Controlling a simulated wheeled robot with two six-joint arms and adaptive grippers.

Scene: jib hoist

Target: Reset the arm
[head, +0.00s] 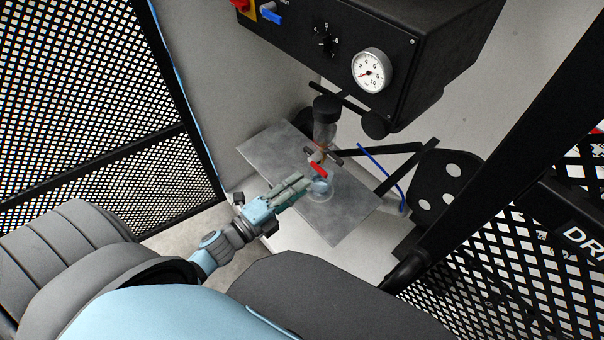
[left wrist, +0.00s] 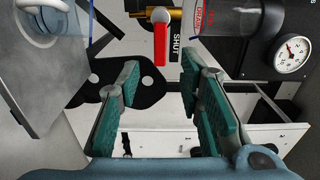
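My left gripper (head: 291,190) reaches in over the metal plate, close to a red valve lever (head: 318,169). In the left wrist view my left gripper (left wrist: 163,80) is open, its two teal-padded fingers apart with nothing between them. The red lever (left wrist: 160,40) hangs from a brass valve beyond the fingertips, beside a "SHUT" label (left wrist: 176,48). I cannot tell from these frames whether the fingers touch anything. A clear bowl (left wrist: 222,20) marked "DRAIN" is right of the lever. My right gripper is in neither view.
Above is a black panel box (head: 430,50) with a dial gauge (head: 371,71), a knob (head: 327,42) and a blue lever (head: 270,13). Black mesh guards (head: 70,80) flank both sides. A blue hose (head: 385,170) hangs right.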

